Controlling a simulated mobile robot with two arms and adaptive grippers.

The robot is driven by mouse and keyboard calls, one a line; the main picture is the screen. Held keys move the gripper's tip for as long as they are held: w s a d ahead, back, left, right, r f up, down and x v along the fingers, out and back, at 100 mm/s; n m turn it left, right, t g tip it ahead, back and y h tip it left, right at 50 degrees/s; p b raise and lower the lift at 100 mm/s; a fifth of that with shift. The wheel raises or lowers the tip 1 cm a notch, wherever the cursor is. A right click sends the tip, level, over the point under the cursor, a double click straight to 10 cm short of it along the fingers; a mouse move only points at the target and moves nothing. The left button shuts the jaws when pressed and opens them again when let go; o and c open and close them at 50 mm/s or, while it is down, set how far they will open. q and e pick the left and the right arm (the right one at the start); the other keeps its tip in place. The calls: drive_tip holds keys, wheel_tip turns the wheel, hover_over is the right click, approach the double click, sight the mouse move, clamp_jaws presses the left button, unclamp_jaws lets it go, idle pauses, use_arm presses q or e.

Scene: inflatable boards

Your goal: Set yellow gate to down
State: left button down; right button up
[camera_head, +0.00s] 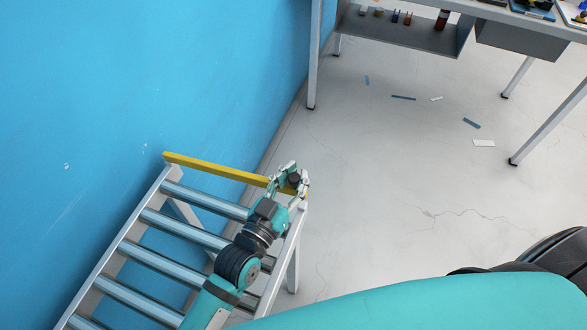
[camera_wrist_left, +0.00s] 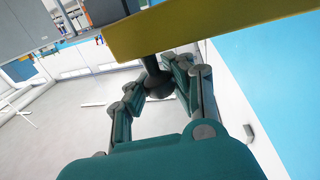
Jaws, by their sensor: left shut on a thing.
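The yellow gate (camera_head: 215,168) is a flat bar across the far end of a roller conveyor (camera_head: 150,262). It spans from the left rail to the right rail. My left gripper (camera_head: 290,179) is at the bar's right end. In the left wrist view the gate (camera_wrist_left: 205,24) crosses the top, and a dark round knob (camera_wrist_left: 157,84) under it sits between my left fingers (camera_wrist_left: 158,78). The left gripper is shut on this knob. The fingers hide part of the gate's right end in the head view. My right gripper is not in view.
A blue wall (camera_head: 130,80) runs close along the conveyor's left side. A grey table with a lower shelf (camera_head: 400,30) stands at the back. Small blue and white strips (camera_head: 472,123) lie on the pale floor. The floor right of the conveyor is mostly clear.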

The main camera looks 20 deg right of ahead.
use_arm(q)
drive_tip(key=shift+a+f, duration=0.1)
drive_tip(key=c, duration=1.6)
unclamp_jaws()
drive_tip(key=o, duration=0.4)
drive_tip(key=shift+s+a+r, duration=0.1)
drive_tip(key=shift+a+r, duration=0.1)
drive_tip(key=shift+a, duration=0.05)
drive_tip(key=shift+o, duration=0.7)
drive_tip(key=shift+d, duration=0.15)
drive_tip(key=shift+s+a, duration=0.25)
drive_tip(key=v, duration=1.1)
drive_tip(key=shift+s+f, duration=0.1)
drive_tip(key=shift+s, duration=0.05)
